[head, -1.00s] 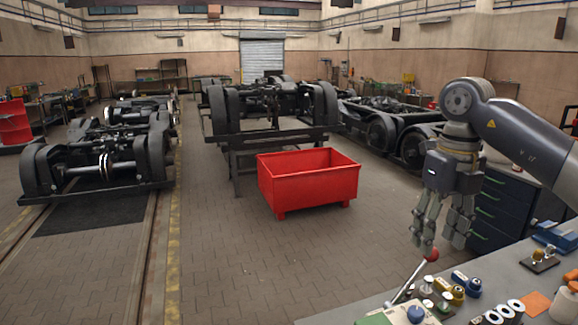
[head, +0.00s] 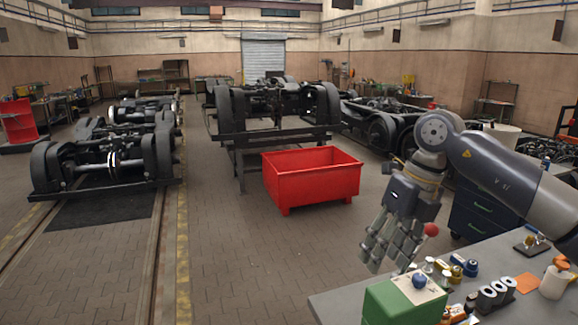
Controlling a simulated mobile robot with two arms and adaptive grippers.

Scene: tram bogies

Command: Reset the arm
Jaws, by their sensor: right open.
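My right arm comes in from the right edge, and its gripper (head: 388,256) hangs with the fingers pointing down and slightly left. The fingers are spread and I see nothing held between them. The gripper is in front of a lever with a red ball knob (head: 431,229); the knob shows just right of the fingers and much of the lever's rod is hidden. I cannot tell whether the fingers touch the rod. A green box (head: 405,306) with a pale top and a blue button stands below the fingers on the workbench. My left gripper is out of view.
A red bin (head: 312,181) stands on the floor before a bogie on a stand (head: 275,118). Open floor lies left of the bench.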

